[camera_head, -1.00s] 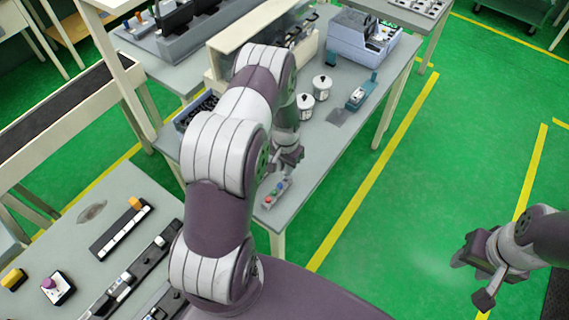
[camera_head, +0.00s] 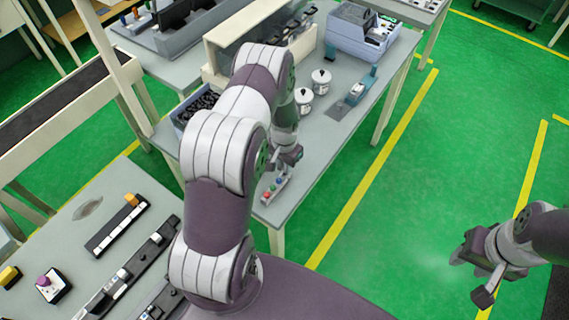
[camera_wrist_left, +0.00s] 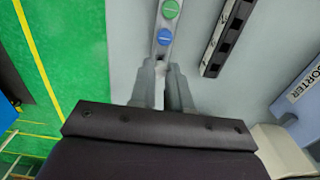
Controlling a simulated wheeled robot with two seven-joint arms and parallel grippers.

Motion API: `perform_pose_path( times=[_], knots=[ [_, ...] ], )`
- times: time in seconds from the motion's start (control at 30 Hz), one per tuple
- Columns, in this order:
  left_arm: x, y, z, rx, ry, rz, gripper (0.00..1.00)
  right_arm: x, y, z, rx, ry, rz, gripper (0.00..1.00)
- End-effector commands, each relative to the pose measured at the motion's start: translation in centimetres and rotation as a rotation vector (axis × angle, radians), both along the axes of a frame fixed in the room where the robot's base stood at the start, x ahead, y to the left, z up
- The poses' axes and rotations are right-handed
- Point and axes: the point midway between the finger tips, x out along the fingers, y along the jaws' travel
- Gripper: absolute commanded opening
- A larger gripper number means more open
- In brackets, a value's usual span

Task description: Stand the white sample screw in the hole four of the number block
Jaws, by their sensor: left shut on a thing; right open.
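A light grey strip block (camera_head: 268,201) with coloured screws stands near the front corner of the middle table, and I take it for the number block. In the left wrist view its green screw (camera_wrist_left: 169,9) and blue screw (camera_wrist_left: 164,37) show in line on the block. My left gripper (camera_wrist_left: 161,66) is shut at the block's end just past the blue screw, pointing at it. What it holds is mostly hidden between the fingers; the white screw cannot be made out clearly, nor whether it is in a hole. My right gripper (camera_head: 470,277) is open and empty over the green floor.
Two white pots (camera_head: 304,99) and a blue device (camera_head: 354,92) stand further back. A second table (camera_head: 70,220) at left carries other strips.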

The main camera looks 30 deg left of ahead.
Motion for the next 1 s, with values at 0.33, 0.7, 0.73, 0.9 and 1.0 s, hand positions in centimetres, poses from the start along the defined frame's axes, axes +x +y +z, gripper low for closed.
perform_pose_path(
  times=[0.33,0.7,0.73,0.9,1.0],
  knots=[
    [0.0,0.0,-1.1,0.000,0.000,0.000,0.00,0.0,0.0,-0.9,0.000,0.000,0.000,0.42],
    [0.0,0.0,-2.0,0.000,0.000,0.000,0.00,0.0,0.0,-1.7,0.000,0.000,0.000,0.42],
    [0.0,0.0,-2.1,0.000,0.000,0.000,0.00,0.0,0.0,-1.7,0.000,0.000,0.000,0.42],
    [0.0,0.0,-2.1,0.000,0.000,0.000,0.00,0.0,0.0,-1.8,0.000,0.000,0.000,0.42],
    [0.0,0.0,-2.1,0.000,0.000,0.000,0.00,0.0,0.0,-1.8,0.000,0.000,0.000,0.42]
  ],
)
